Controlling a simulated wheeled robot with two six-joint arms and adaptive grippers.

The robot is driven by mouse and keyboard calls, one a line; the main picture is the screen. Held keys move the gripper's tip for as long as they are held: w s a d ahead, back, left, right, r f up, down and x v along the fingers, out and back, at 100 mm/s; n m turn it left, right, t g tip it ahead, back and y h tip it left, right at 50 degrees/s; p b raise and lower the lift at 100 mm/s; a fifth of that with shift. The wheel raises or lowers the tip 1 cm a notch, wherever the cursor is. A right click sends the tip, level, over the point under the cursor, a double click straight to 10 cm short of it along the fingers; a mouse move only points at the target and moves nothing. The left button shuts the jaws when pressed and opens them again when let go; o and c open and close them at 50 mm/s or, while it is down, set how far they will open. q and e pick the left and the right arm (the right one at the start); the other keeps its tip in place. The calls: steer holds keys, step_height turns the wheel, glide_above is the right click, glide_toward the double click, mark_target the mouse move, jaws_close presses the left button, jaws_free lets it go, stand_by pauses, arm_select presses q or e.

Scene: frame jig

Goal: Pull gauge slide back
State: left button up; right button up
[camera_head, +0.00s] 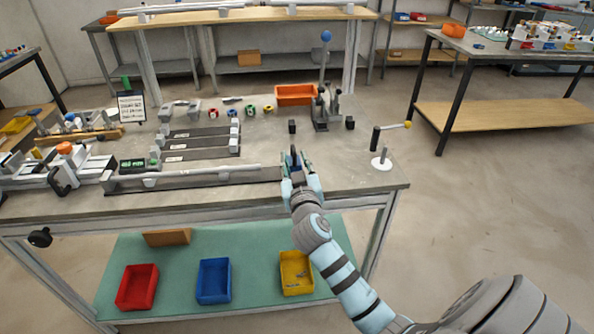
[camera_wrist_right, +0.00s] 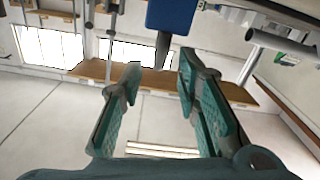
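A long gauge rail (camera_head: 215,183) with a silver bar (camera_head: 200,174) lies along the front of the bench, with a green-lit display box (camera_head: 133,165) at its left part. My right gripper (camera_head: 296,160) is just past the rail's right end, over the bench. In the right wrist view its teal fingers (camera_wrist_right: 157,90) are apart, with nothing clamped between them. A blue block with a dark tip (camera_wrist_right: 171,18) shows beyond the fingertips; I cannot tell whether it is the gauge slide. The fingers partly cover that spot in the head view. My left gripper is not in view.
An upright press with a blue knob (camera_head: 326,37) and an orange bin (camera_head: 296,94) stand behind my right gripper. A crank with a yellow ball (camera_head: 407,125) stands to the right. Shorter slotted rails (camera_head: 205,142) lie behind the gauge rail.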

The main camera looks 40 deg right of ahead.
steer(key=v, duration=0.6)
steer(key=shift+s, duration=0.15)
steer(key=s+a+f+g+y, duration=0.25)
steer(key=s+f+g, duration=0.35)
steer(key=s+f, duration=0.6)
steer(key=s+a+f+n+g+y, duration=0.2)
steer(key=s+a+f+g, duration=0.15)
steer(key=s, duration=0.35)
steer(key=s+a+f+n+g+y, duration=0.25)
steer(key=s+f, duration=0.25)
steer(key=s, duration=0.3)
step_height(320, 180, down, 18)
steer(key=s+d+g+p, duration=0.1)
steer(key=s, duration=0.1)
steer(key=s+f+g+p, duration=0.1)
steer(key=s+f, duration=1.1)
steer(key=s, duration=0.2)
steer(key=shift+d+f+m+g+y, duration=0.25)
steer(key=shift+d+m+g+y, duration=0.05)
steer(key=shift+m, duration=0.15)
